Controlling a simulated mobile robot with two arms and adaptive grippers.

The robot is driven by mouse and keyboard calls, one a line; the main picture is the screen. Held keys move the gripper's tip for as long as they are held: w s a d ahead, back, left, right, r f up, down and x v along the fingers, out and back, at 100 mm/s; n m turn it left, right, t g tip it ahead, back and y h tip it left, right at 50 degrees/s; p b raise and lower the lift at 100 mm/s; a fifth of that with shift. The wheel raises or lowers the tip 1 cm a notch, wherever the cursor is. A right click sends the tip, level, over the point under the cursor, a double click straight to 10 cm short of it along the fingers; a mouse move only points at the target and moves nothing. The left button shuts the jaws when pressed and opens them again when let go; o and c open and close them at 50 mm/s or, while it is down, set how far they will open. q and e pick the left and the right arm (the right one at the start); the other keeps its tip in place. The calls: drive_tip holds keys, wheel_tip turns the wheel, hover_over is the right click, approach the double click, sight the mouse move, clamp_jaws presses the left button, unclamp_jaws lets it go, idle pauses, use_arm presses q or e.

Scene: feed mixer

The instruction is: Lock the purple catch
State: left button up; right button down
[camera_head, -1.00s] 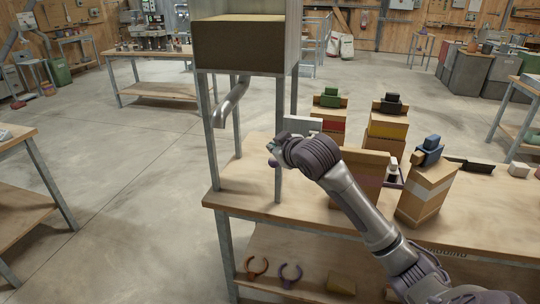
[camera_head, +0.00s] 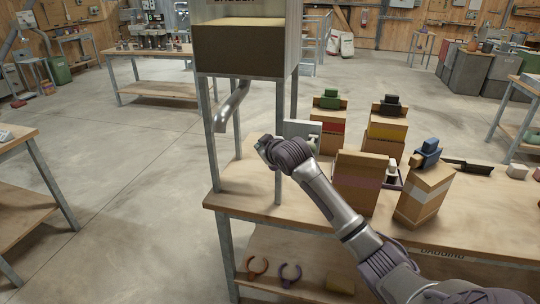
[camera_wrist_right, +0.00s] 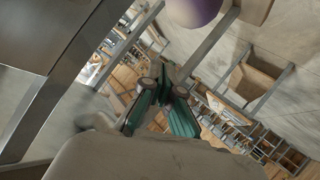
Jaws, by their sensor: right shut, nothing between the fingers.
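A purple rounded part (camera_wrist_right: 195,10) shows at the top edge of the right wrist view, cut off by the frame. I cannot tell if it is the purple catch. In the head view no catch can be made out; my right wrist covers the area by the hopper stand's leg. My right gripper (camera_wrist_right: 165,82) is shut and empty, with green finger pads, a little below and left of the purple part and apart from it in the picture. In the head view my right arm reaches over the bench to the stand, fingers barely visible. My left gripper is not in view.
A hopper (camera_head: 239,49) with a bent metal spout (camera_head: 233,107) stands on metal legs at the bench's left end. Boxes with green (camera_head: 330,98), black (camera_head: 391,103) and blue (camera_head: 428,154) tops stand to the right. Orange (camera_head: 257,267) and purple (camera_head: 290,274) hooked pieces lie on the lower shelf.

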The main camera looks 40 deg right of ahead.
drive_tip(key=s+f, duration=0.1)
drive_tip(key=s+d+f+p, duration=0.1)
drive_tip(key=s, duration=0.1)
drive_tip(key=shift+d+f, duration=0.1)
drive_tip(key=shift+f, duration=0.15)
